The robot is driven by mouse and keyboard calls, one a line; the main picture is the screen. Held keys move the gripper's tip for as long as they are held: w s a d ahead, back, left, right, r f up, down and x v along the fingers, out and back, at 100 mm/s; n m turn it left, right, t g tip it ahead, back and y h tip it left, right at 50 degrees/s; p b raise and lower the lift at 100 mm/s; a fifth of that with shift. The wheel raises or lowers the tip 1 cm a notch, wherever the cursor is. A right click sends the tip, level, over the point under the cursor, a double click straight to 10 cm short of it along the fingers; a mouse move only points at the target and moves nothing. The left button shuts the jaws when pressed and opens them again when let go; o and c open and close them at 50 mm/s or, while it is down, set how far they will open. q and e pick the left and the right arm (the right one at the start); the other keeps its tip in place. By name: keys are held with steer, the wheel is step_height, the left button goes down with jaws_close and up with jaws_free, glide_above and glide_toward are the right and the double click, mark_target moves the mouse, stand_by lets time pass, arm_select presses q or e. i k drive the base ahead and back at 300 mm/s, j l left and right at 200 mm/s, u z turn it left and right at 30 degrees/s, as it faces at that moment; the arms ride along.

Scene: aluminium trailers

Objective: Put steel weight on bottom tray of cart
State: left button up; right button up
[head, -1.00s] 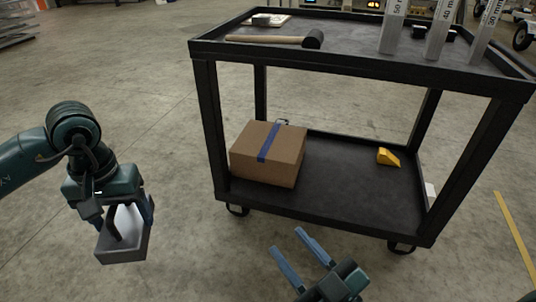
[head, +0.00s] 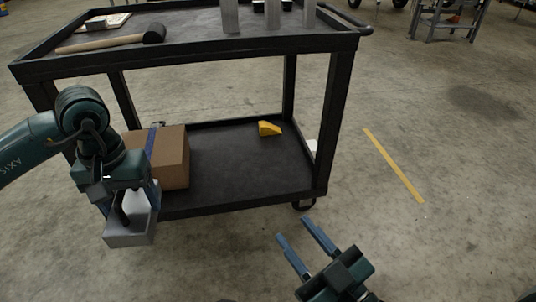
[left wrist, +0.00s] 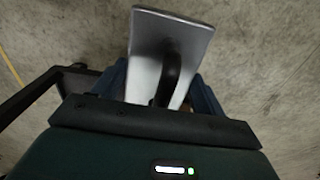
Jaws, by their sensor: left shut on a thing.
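The steel weight (head: 130,234) is a grey metal block with a dark handle. My left gripper (head: 131,207) is shut on it and holds it in the air at the near left of the cart. The weight also shows in the left wrist view (left wrist: 172,48), with the dark handle between the fingers. The cart's bottom tray (head: 235,165) is a black shelf low to the floor. My right gripper (head: 308,246) is open and empty, over the floor in front of the cart's near right corner.
A cardboard box (head: 172,160) with blue tape stands on the left of the bottom tray. A yellow wedge (head: 269,129) lies at its back right. The tray's middle is clear. The upper shelf (head: 190,35) holds a mallet (head: 120,40) and metal blocks. Black posts stand at the corners.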

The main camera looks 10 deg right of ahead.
mark_target(238, 172)
steer(key=z, duration=1)
steer(key=i+j+z, duration=0.25)
steer(key=i, duration=0.25)
steer(key=i+j, duration=0.85)
steer(key=j, duration=0.15)
